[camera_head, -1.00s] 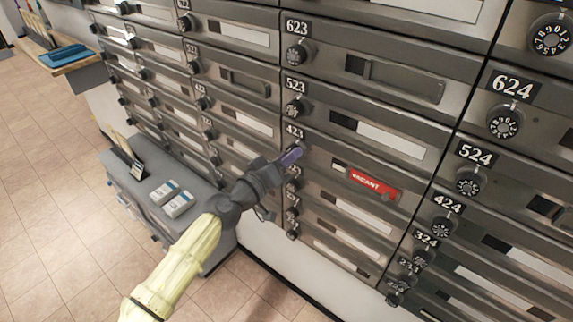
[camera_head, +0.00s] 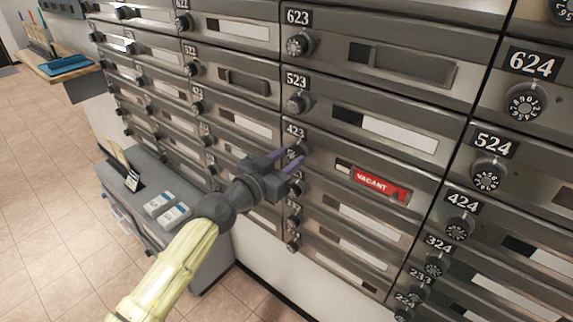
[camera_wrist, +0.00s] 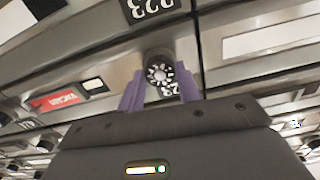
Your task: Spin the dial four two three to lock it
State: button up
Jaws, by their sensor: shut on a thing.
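The dial of box 423 (camera_head: 297,150) is a round black knob with white markings, just below its 423 plate (camera_head: 294,130). My gripper (camera_head: 290,162) reaches it from the lower left. In the wrist view the dial (camera_wrist: 160,72) sits between the two purple fingers of my gripper (camera_wrist: 162,88), one on each side, and they are shut on it. The wrist view is upside down, and the fingers and gripper body partly hide the number plate (camera_wrist: 168,88). The dial's exact setting is too small to read.
A red VACANT card (camera_head: 378,184) is on box 423's door, right of the dial. Dials 523 (camera_head: 296,103) and 524 (camera_head: 487,176) are nearby. A grey cabinet (camera_head: 122,190) with small boxes stands at the lower left. Tiled floor (camera_head: 45,190) is clear at left.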

jog(key=shift+f+m, duration=0.1)
jog(key=shift+m, duration=0.2)
jog(key=o, duration=1)
